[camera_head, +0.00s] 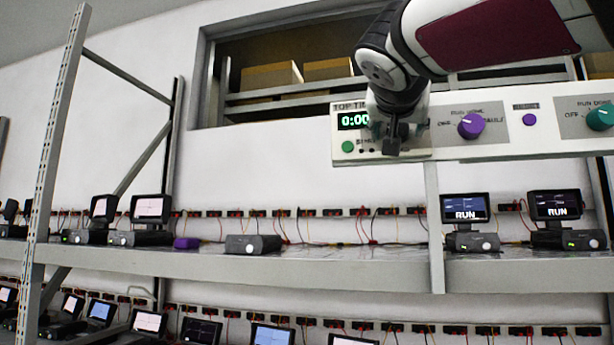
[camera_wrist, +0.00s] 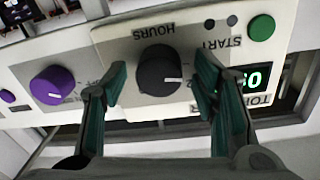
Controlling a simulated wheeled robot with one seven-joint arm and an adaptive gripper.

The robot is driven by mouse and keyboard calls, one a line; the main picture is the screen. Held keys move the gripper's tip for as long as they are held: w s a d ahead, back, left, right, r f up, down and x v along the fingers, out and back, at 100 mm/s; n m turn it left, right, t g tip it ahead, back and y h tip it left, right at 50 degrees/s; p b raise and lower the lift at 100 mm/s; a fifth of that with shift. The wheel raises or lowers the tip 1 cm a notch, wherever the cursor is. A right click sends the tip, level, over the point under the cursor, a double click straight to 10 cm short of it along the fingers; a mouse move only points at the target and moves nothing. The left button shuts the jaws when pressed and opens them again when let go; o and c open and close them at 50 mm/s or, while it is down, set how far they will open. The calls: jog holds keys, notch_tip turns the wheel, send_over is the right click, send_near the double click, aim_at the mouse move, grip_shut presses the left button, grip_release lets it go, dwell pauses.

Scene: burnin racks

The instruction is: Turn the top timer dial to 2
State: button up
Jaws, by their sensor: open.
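The top timer panel (camera_head: 343,108) is white, with a green-lit display (camera_head: 353,121) reading 0:00 and a green start button (camera_head: 348,146). My gripper (camera_head: 394,140) is in front of this panel and hides the dial in the head view. In the wrist view, which is upside down, the black timer dial (camera_wrist: 158,72) sits under the HOURS label. Its white mark points right in that picture. The open fingers of my gripper (camera_wrist: 161,66) stand either side of the dial, with gaps visible. The scale numbers are mostly hidden or too small to read.
A purple run-mode knob (camera_head: 471,126), a small purple button (camera_head: 529,119) and a teal knob (camera_head: 600,117) lie to the right on the same rail. Below, a metal shelf (camera_head: 340,268) carries several devices with screens. The purple knob (camera_wrist: 52,86) also shows beside my finger.

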jog(key=c, duration=1.2)
jog(key=shift+o, duration=0.2)
jog(key=shift+f+b, duration=0.1)
jog(key=shift+b, duration=0.35)
jog(key=shift+w+f+m+b, duration=0.1)
jog(key=shift+w+m+b, duration=0.05)
jog(key=shift+m+b, duration=1.25)
jog(key=shift+b, duration=0.5)
jog(key=shift+d+m+b, duration=0.1)
jog(key=shift+m+b, duration=1.8)
jog(key=shift+m, duration=0.5)
jog(key=shift+s, duration=0.2)
